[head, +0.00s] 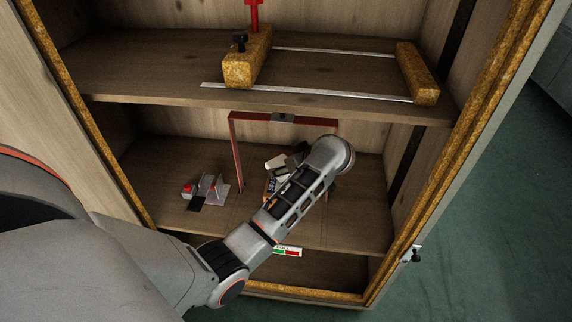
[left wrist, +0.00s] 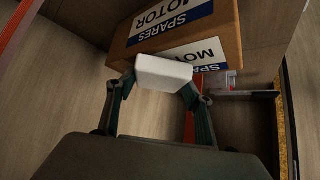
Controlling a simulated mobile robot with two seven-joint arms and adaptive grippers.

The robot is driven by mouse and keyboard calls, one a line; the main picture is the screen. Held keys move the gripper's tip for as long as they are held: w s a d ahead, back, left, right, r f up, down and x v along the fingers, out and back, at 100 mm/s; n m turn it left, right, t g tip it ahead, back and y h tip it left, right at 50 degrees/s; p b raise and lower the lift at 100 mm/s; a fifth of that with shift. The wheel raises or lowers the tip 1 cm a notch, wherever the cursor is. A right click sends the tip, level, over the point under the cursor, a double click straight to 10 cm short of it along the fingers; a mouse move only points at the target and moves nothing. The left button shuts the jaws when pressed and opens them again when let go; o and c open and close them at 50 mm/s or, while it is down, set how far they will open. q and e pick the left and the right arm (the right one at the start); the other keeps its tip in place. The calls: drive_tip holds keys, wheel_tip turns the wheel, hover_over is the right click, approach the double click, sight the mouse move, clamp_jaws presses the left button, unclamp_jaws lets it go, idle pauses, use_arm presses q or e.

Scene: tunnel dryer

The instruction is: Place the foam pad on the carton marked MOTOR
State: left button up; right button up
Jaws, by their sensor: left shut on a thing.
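The foam pad (left wrist: 163,72) is a small white block held between the two fingers of my left gripper (left wrist: 160,88) in the left wrist view. The carton marked MOTOR (left wrist: 205,50) is brown with blue and white MOTOR SPARES labels and stands just beyond the pad. The pad overlaps the carton's edge in this view; I cannot tell if they touch. In the head view the carton (head: 269,187) is mostly hidden behind my left arm on the middle shelf, and the white pad (head: 274,162) shows beside the dark gripper. My right gripper is not in view.
A red frame (head: 235,150) stands over the middle shelf around my arm. A metal bracket piece with a red button (head: 188,188) is to the left. The upper shelf (head: 150,75) is close above, carrying a rail fixture (head: 247,58).

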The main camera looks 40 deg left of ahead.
use_arm(q)
drive_tip(key=shift+f, duration=0.2)
drive_tip(key=o, duration=0.9)
drive_tip(key=shift+c, duration=0.2)
